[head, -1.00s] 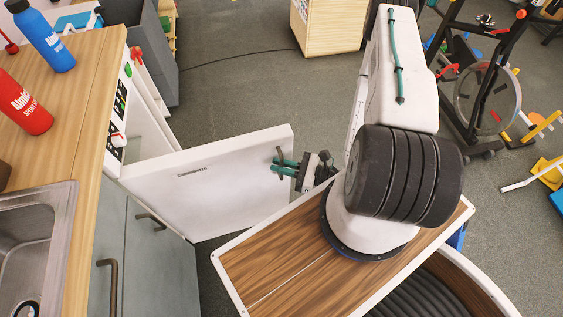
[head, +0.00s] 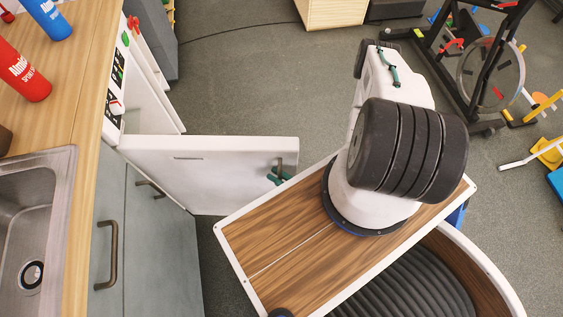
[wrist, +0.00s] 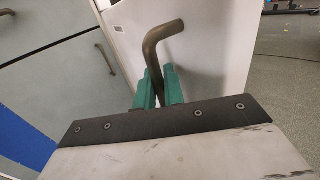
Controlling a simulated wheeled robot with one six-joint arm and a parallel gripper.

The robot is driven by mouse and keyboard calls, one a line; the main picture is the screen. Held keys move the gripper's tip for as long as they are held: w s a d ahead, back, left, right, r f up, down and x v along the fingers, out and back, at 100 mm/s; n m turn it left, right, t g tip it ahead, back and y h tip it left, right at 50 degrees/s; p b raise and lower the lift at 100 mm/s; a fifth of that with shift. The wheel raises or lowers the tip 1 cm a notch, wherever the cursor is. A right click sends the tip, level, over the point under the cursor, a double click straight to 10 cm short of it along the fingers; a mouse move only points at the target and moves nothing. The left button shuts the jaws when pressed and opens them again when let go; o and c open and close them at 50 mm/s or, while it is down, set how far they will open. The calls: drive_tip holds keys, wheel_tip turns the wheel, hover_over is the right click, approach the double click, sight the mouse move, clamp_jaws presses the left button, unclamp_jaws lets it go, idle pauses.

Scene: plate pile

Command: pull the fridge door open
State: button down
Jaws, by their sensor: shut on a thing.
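The white fridge door (head: 215,170) stands open in the head view, jutting out from the counter front roughly at a right angle. Its bronze handle (head: 280,167) is near the free end. In the wrist view the handle (wrist: 160,45) rises between the two green fingers of my gripper (wrist: 159,88), which is shut on it. In the head view only a bit of my gripper's green fingers (head: 274,178) shows at the handle; the rest is hidden.
A wooden counter with a steel sink (head: 38,220) and grey cabinets (head: 160,245) lies at left. Red (head: 22,70) and blue (head: 48,18) bottles stand on it. Open floor (head: 250,90) lies beyond the door; an exercise bike (head: 490,70) stands at far right.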

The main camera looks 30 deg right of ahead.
drive_tip(key=shift+s+a+m+h, duration=0.2)
drive_tip(key=shift+s+m+h, duration=0.1)
drive_tip(key=shift+s+h, duration=0.2)
drive_tip(key=shift+f, duration=0.1)
drive_tip(key=c, duration=1.6)
unclamp_jaws()
drive_tip(key=shift+c, duration=0.2)
